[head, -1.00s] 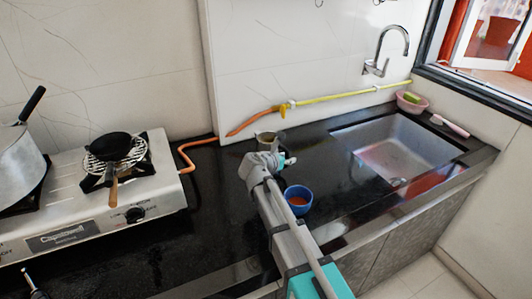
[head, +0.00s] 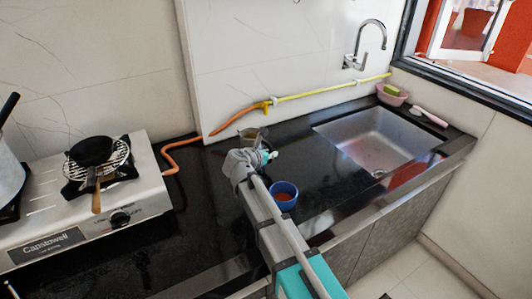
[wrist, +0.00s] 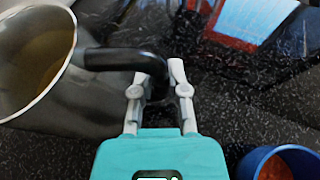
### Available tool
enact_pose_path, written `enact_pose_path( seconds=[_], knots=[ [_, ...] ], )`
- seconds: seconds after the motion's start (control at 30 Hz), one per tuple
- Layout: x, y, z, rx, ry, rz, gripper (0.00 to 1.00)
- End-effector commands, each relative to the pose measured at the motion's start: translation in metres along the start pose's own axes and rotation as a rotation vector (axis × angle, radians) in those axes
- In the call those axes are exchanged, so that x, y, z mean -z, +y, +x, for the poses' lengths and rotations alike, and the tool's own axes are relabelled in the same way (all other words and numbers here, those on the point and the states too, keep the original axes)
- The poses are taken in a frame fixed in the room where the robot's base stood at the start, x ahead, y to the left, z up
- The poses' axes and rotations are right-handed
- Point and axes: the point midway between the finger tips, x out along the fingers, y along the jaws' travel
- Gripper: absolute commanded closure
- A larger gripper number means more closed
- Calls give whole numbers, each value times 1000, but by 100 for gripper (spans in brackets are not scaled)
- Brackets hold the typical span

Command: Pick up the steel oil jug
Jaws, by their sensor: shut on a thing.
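The steel oil jug (wrist: 92,98) fills the left of the wrist view, its open rim facing the camera and a brown-yellow content inside. Its black handle (wrist: 112,59) sticks out to the right. My gripper (wrist: 157,74) is shut on the handle, one finger on each side of its bent end. In the head view the jug (head: 252,133) shows only in part behind my gripper (head: 262,157), on the back part of the counter. I cannot tell whether its base touches the counter.
A blue bowl with orange-red content (head: 284,196) stands close to my arm. A gas stove (head: 145,195) with a black pan is at left; a sink (head: 375,140) is at right. An orange hose (head: 170,160) runs along the wall. Counter between stove and gripper is clear.

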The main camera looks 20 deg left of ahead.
Motion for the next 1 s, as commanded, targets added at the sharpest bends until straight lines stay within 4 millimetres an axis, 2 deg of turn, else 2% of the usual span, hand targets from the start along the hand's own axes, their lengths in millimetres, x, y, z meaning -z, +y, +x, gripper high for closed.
enact_pose_path(
  seconds=[0.33,0.87,1.0],
  knots=[
    [-29,-2,-14,0,-1,1,100],
    [-70,-37,-72,0,-1,1,100],
    [-71,-59,-98,-2,-2,-1,100]
  ],
)
